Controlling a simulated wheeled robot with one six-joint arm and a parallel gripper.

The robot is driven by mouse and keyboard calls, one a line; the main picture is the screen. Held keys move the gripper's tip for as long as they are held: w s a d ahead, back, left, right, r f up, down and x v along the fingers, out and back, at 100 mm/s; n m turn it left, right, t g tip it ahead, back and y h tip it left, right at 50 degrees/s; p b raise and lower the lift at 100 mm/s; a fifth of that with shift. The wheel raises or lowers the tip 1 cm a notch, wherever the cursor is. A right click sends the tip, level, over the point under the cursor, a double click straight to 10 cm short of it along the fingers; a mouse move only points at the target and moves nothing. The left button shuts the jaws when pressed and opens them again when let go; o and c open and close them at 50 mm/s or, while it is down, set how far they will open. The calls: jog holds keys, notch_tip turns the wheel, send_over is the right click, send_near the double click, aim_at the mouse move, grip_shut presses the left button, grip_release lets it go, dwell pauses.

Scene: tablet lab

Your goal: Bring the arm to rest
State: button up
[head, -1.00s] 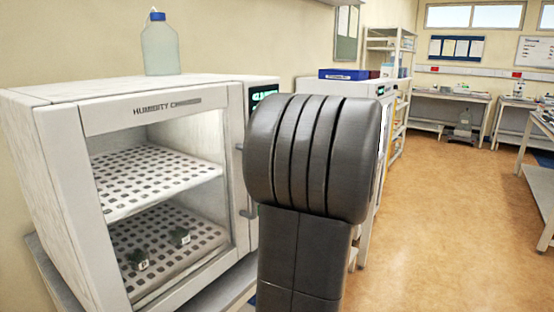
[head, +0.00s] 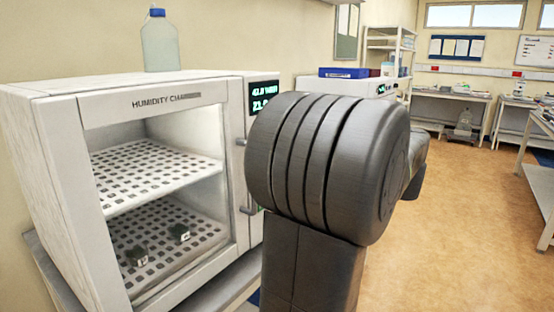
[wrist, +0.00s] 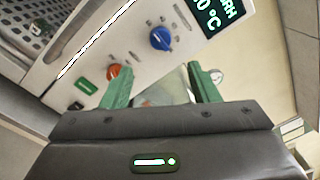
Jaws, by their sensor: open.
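My gripper (wrist: 160,90) shows in the wrist view with its two green fingers apart and nothing between them. It faces the front panel of the humidity chamber (wrist: 140,50), with an orange knob and a blue knob (wrist: 161,39) beyond the fingers. I cannot tell the exact gap to the panel. In the head view my arm's dark rounded joint fills the middle and hides the gripper. The humidity chamber (head: 60,150) stands to the left of my arm.
A blue-capped bottle (head: 160,45) stands on top of the chamber. A blue box (head: 345,72) lies on a unit behind. The floor (head: 455,200) to the right is clear, with a table at the right edge.

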jog(key=w+a+r+m+p, duration=0.1)
jog(key=w+a+m+p, duration=0.7)
jog(key=p, duration=0.8)
jog(key=s+d+m+b, duration=0.1)
jog(key=s+d+b, duration=0.2)
jog(key=s+d, duration=0.5)
jog(key=shift+s+d+f+h+b, duration=0.2)
jog(key=shift+s+d+h+b, duration=0.1)
jog(key=shift+s+b, duration=0.15)
jog(key=shift+a, duration=0.1)
